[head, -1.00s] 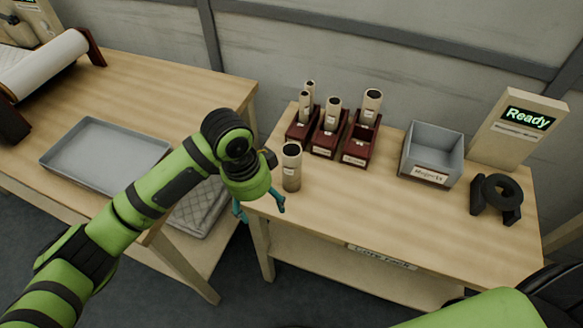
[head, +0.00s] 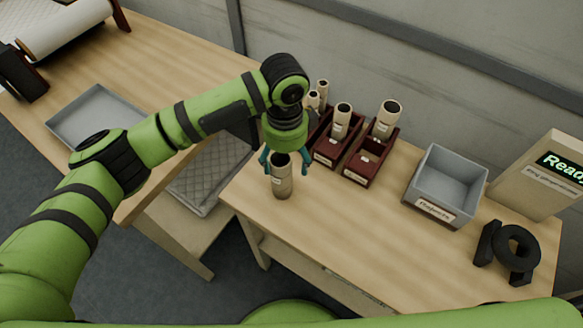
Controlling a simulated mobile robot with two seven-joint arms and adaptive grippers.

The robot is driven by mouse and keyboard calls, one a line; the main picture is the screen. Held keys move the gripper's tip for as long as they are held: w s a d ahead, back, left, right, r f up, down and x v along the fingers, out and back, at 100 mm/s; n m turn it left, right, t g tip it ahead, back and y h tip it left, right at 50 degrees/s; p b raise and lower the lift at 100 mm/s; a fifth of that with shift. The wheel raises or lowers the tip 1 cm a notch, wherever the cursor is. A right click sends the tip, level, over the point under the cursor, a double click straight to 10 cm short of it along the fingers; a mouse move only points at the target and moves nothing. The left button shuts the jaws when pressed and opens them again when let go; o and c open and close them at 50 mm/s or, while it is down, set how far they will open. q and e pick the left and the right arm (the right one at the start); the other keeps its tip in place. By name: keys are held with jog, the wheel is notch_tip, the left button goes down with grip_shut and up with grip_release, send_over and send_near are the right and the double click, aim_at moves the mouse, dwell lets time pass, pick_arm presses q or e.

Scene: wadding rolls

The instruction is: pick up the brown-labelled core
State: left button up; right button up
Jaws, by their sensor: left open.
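A beige core (head: 282,186) stands upright by itself near the left front corner of the right table. It carries a small label whose colour I cannot make out. My left gripper (head: 284,166) points down over this core, open, with its teal fingers on either side of the core's top. I cannot tell whether the fingers touch it. Other labelled cores, such as one core (head: 341,121) and another core (head: 387,119), stand in dark red bins; which of them has a brown label is too small to tell. My right gripper is not in view.
A grey box (head: 443,186), a black tape dispenser (head: 511,250) and a "Ready" display (head: 548,174) stand to the right. A grey tray (head: 77,117) lies on the left table. The table front is clear.

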pick_arm(q)
jog(key=f, duration=0.1)
jog(key=a+f+p, duration=0.1)
jog(key=f, duration=0.1)
jog(key=shift+s+a+p, duration=0.3)
jog(key=shift+s, duration=0.05)
notch_tip(320, 180, down, 2)
jog(key=shift+w+d+f, duration=0.1)
jog(key=shift+d, duration=0.05)
jog(key=shift+d+f, duration=0.1)
jog(key=shift+f, duration=0.25)
jog(key=c, duration=1.3)
